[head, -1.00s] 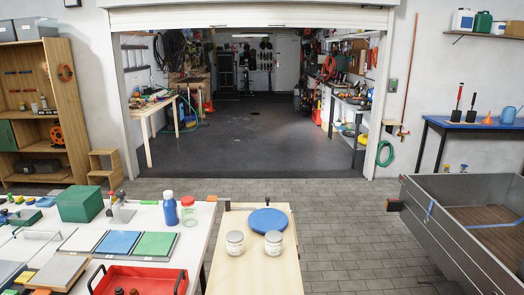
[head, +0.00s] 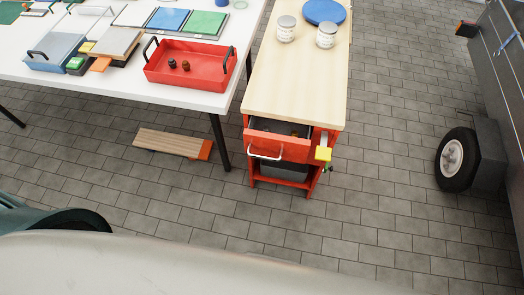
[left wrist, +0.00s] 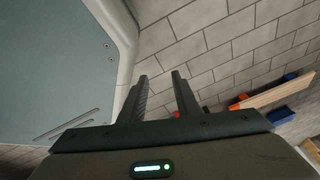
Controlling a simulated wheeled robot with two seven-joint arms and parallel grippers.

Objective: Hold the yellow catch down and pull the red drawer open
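The red drawer (head: 290,150) is at the front of a red cabinet with a pale wooden top, in the head view. A white handle (head: 265,153) is on its front. A dark gap shows above the drawer front, with small items inside; I cannot tell how far it is pulled out. The yellow catch (head: 323,154) is at the cabinet's front right corner. My left gripper (left wrist: 160,76) shows in the left wrist view with its fingers apart and nothing between them, above the paved floor, away from the drawer. My right gripper is in neither current view.
The cabinet top (head: 295,85) holds two jars and a blue disc (head: 324,11). A white table (head: 120,84) with a red tray (head: 190,66) stands to the left. A plank (head: 172,144) lies below it. A wheeled trailer (head: 500,80) is at right. Paving before the cabinet is clear.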

